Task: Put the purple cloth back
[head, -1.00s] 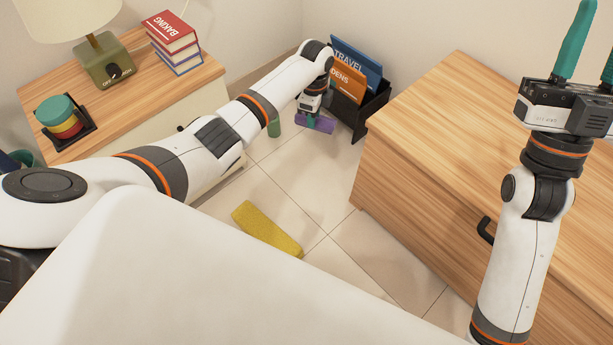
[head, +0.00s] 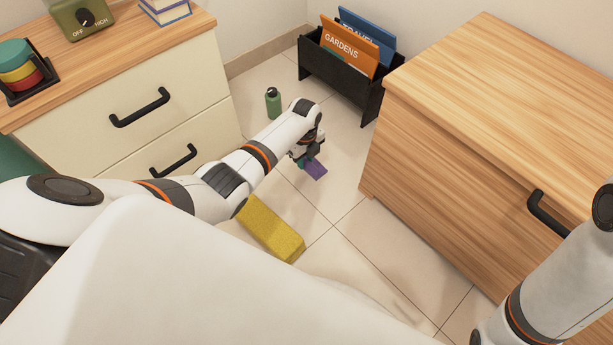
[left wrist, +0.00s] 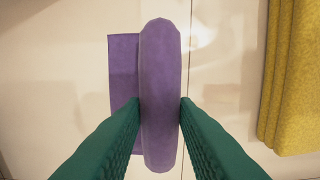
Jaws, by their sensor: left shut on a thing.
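The purple cloth (head: 315,169) is pinched in my left gripper (head: 305,157), low over the tiled floor between the two cabinets. In the left wrist view, the purple cloth (left wrist: 160,95) stands as a rounded fold between the two green fingers (left wrist: 160,110), which press on it from both sides. A flat flap of it shows on the left. I cannot tell whether it touches the floor. My right arm shows at the right edge, but its gripper is out of view.
A yellow folded cloth (head: 270,229) lies on the floor close by. A green bottle (head: 273,103) and a black rack (head: 340,85) with books stand behind. Drawer cabinets flank the floor, one at left (head: 165,100) and a wooden one at right (head: 440,180).

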